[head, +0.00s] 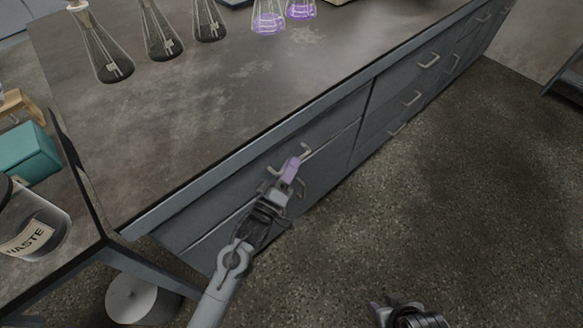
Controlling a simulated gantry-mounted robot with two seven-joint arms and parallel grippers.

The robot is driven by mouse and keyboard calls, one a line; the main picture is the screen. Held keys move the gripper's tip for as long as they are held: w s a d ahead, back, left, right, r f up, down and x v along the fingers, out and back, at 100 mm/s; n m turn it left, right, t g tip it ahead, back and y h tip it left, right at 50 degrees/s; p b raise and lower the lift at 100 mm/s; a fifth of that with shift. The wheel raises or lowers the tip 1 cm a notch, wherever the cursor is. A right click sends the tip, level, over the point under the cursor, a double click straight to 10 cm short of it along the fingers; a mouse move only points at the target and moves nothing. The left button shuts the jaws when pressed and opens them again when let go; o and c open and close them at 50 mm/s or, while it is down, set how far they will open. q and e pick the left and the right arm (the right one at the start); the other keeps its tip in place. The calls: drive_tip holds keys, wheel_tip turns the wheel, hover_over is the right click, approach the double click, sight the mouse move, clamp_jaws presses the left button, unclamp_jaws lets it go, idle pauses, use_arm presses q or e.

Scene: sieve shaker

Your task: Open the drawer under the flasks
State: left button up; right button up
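Several glass flasks stand along the far side of the bench top, three with dark contents (113,68) and two with purple contents (268,22). Below the bench edge, the grey upper drawer front (235,172) looks shut, flush with the cabinet. Its handle (304,151) shows just beyond my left gripper (291,168). The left gripper's tip is purple and lies close to the handle; whether it touches is unclear, and the finger gap cannot be made out. My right gripper (400,305) shows only partly at the bottom edge, away from the cabinet.
More drawers with handles (429,62) run along the cabinet to the right. The floor (430,190) in front is clear. A waste jar (35,235) and a teal box (25,152) stand at the left. A round white object (140,298) is below them.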

use_arm(q)
drive_tip(key=shift+w+d+r, duration=0.1)
drive_tip(key=shift+w+d, duration=0.05)
drive_tip(key=shift+w, duration=0.2)
use_arm(e)
drive_tip(key=shift+a+f, duration=0.1)
drive_tip(key=shift+f, duration=0.15)
use_arm(q)
clamp_jaws()
use_arm(e)
drive_tip(key=shift+a, duration=0.1)
drive_tip(key=shift+r, duration=0.15)
